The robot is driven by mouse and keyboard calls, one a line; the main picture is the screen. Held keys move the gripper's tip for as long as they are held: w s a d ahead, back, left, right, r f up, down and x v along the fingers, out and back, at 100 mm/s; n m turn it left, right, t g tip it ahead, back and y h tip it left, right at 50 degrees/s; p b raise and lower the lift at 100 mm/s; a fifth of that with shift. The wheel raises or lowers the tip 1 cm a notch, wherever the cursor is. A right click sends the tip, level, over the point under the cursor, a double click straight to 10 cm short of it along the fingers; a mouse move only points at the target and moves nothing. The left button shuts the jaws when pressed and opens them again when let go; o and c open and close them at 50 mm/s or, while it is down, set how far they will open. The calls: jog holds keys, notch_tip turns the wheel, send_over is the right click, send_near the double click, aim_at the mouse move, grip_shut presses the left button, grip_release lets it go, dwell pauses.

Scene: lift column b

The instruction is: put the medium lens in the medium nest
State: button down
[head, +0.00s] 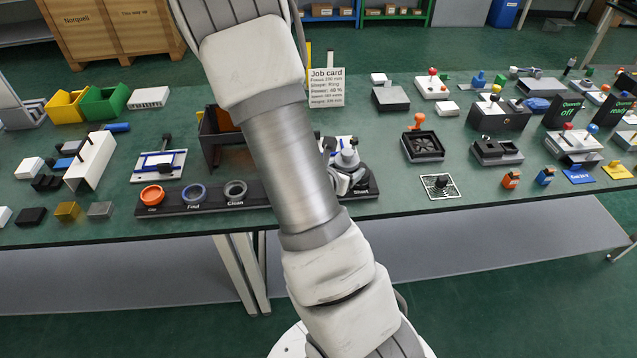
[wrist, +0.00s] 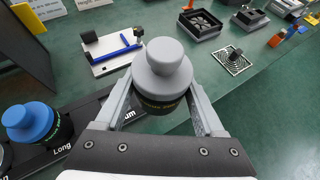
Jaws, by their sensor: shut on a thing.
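In the wrist view my gripper (wrist: 163,85) is shut on a grey-capped lens (wrist: 163,66) with a round knob on top. Gold lettering, only partly readable, shows on its dark body. In the head view the gripper (head: 346,172) and the grey lens (head: 348,157) are partly behind my arm, by the right end of a black rack (head: 250,202). A label ending in "um" shows on the rack beside the lens in the wrist view. The medium nest itself is hidden by the gripper and lens; I cannot tell the height of the lens above it.
A blue-capped lens (wrist: 32,124) stands by the "Long" label. Behind is a white fixture with a blue bar (wrist: 112,48). A black-and-white patterned plate (head: 440,187) lies to the right.

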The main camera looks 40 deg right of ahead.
jog(key=w+f, duration=0.1)
jog(key=w, duration=0.1)
jog(key=w+a+f, duration=0.1)
jog(key=w+f, duration=0.1)
jog(key=w, duration=0.1)
jog(key=w+f, duration=0.2)
jog(key=w, duration=0.1)
jog(key=shift+w+a, duration=0.25)
jog(key=shift+f+b, duration=1.5)
jog(key=shift+f, duration=0.55)
jog(key=shift+f, duration=0.1)
jog(key=shift+f, duration=0.15)
grip_release()
